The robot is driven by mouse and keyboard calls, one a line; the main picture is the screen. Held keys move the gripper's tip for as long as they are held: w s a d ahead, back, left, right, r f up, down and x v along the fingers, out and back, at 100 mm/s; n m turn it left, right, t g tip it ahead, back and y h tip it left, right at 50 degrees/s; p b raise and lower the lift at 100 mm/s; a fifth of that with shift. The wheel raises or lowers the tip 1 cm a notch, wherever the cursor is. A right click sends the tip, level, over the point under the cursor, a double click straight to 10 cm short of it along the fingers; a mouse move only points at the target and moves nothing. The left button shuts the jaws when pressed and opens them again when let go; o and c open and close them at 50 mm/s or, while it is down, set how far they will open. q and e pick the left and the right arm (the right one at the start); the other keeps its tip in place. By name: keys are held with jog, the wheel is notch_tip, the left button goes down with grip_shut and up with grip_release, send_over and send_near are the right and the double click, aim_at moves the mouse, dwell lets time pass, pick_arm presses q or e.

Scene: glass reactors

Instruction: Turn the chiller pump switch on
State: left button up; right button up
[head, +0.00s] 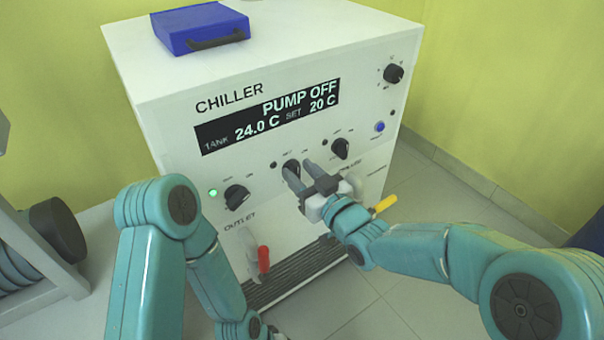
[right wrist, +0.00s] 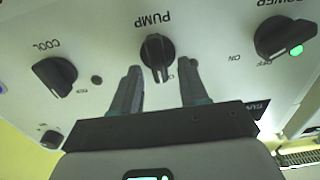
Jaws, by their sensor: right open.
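The white chiller (head: 170,95) has a black display (head: 267,117) reading PUMP OFF, TANK 24.0 C, SET 20 C. The pump switch (head: 291,170) is the middle black knob in the row below it. In the right wrist view, upside down, the pump switch (right wrist: 157,55) stands with its grip bar roughly upright. My right gripper (head: 299,177) is open at the pump switch. In the right wrist view its fingertips (right wrist: 161,68) are on either side of the knob, with gaps. The lamp beside the pump switch (head: 273,165) is dark. My left gripper's fingers are out of view.
The power knob (head: 237,196) is left of the pump switch, with a lit green lamp (head: 213,192). The cool knob (head: 340,149) is to the right. Red (head: 264,259) and yellow (head: 384,205) valve handles stick out below. A blue case (head: 200,27) lies on top.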

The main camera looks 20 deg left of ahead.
grip_shut()
jog(key=shift+m, duration=0.3)
jog(key=m, duration=0.2)
jog(key=shift+w+d+m, duration=0.15)
jog(key=shift+m, duration=0.25)
jog(key=m, duration=0.2)
jog(key=m+p, duration=0.1)
jog(key=m, duration=0.5)
jog(key=shift+w+d+f, duration=0.2)
jog(key=shift+w+f, duration=0.1)
jog(key=shift+f, duration=0.05)
jog(key=shift+m, duration=0.4)
grip_release()
